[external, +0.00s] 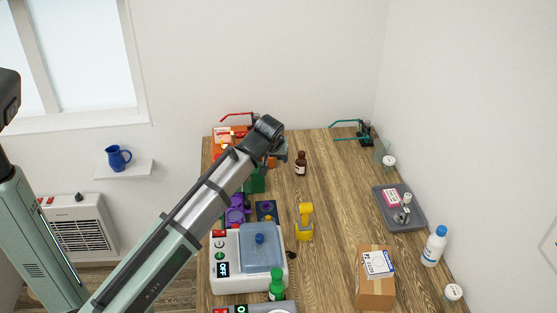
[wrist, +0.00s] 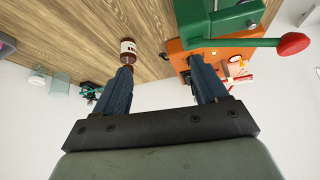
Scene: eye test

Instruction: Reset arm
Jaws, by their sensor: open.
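My arm reaches from the lower left over the wooden table (external: 335,210) in the external view. My gripper (external: 279,156) is at its far part, partly hidden by the wrist. In the wrist view my gripper (wrist: 162,66) has two dark fingers spread apart with nothing between them. A brown bottle (external: 300,164) with a pale label stands on the table to the right of my gripper. In the wrist view the brown bottle (wrist: 128,46) shows just beyond the left fingertip; I cannot tell whether they touch.
A green device (wrist: 220,20) with a red-knobbed lever is near the right finger. The table's middle has bare room.

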